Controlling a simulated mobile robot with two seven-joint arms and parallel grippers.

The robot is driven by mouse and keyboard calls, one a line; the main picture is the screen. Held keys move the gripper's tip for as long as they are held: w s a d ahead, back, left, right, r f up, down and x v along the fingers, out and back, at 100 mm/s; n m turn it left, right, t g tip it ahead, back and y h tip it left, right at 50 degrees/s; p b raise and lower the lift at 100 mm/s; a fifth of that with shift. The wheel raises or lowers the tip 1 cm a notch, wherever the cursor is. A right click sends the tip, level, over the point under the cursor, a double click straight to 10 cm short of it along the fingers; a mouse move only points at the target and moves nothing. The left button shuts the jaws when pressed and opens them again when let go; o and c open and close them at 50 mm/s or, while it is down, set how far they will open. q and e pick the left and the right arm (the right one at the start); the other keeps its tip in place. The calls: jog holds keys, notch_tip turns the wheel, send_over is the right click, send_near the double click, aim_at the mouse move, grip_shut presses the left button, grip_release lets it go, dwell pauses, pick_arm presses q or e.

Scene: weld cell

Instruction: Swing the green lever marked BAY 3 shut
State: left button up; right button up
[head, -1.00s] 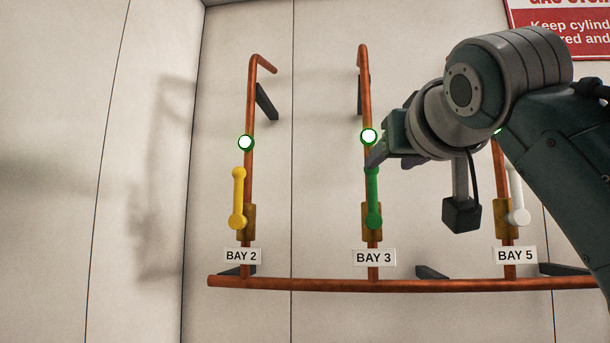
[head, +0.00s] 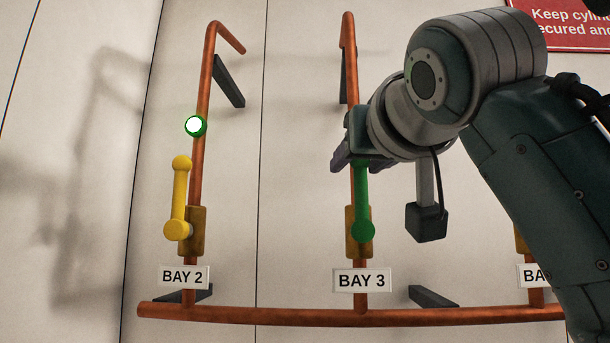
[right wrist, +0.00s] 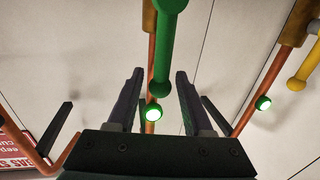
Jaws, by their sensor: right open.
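The green lever (head: 363,200) stands upright along a copper pipe, above the label BAY 3 (head: 362,281). My right gripper (head: 350,160) is at the lever's upper end and partly covers it. In the right wrist view the green lever (right wrist: 164,50) comes down from the top, and its rounded end lies between the two open fingers of my right gripper (right wrist: 159,76), with a gap on each side. Whether the end is at fingertip depth I cannot tell. My left gripper is not in view.
A yellow lever (head: 180,200) on the BAY 2 pipe stands to the left, below a lit green lamp (head: 196,125). A lit lamp (right wrist: 153,113) on the BAY 3 pipe shows between my fingers. A horizontal copper pipe (head: 300,317) runs below the labels.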

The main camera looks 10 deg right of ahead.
jog(key=shift+s, duration=0.1)
grip_shut()
dwell(1.3)
